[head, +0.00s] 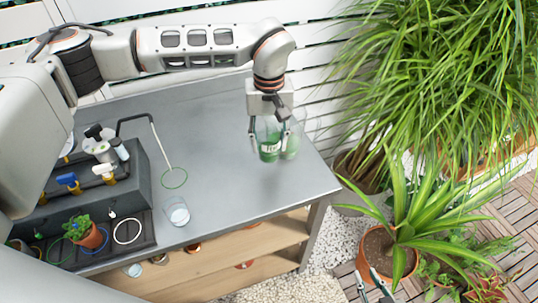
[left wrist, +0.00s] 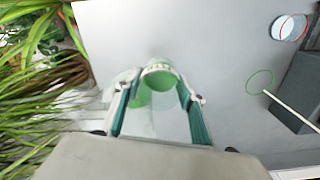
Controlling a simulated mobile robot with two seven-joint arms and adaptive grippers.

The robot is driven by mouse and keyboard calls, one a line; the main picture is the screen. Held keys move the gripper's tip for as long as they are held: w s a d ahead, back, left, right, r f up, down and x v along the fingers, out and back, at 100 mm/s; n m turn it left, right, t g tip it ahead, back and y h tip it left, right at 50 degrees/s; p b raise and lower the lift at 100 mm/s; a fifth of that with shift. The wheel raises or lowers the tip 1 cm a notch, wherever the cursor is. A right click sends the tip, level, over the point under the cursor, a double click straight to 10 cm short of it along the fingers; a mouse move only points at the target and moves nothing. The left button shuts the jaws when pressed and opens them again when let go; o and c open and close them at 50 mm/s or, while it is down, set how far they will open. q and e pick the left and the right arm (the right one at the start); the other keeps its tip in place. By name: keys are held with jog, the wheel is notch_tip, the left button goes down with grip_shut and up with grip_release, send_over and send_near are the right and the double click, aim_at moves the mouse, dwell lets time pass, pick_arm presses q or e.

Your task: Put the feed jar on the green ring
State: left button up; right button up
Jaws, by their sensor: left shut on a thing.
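The feed jar (head: 269,151) is clear with green contents and a label. My left gripper (head: 268,128) is shut on it near the right end of the grey table. The left wrist view shows the jar (left wrist: 160,78) between the two fingers (left wrist: 158,100); a paler green shape beside it is unclear. The green ring (head: 174,187) lies flat and empty on the table, left of the jar, and also shows in the left wrist view (left wrist: 261,70). My right gripper (head: 374,287) is empty, fingers apart, at the bottom edge of the head view.
A clear glass (head: 178,213) stands just below the green ring. A potted plant (head: 88,236) stands at lower left. The table (head: 215,130) between jar and ring is clear.

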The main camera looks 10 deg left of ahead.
aim_at(269, 156)
pick_arm(q)
jog(key=shift+f, duration=3)
jog(key=shift+f, duration=0.1)
jog(key=o, duration=1)
jog(key=shift+o, duration=1.3)
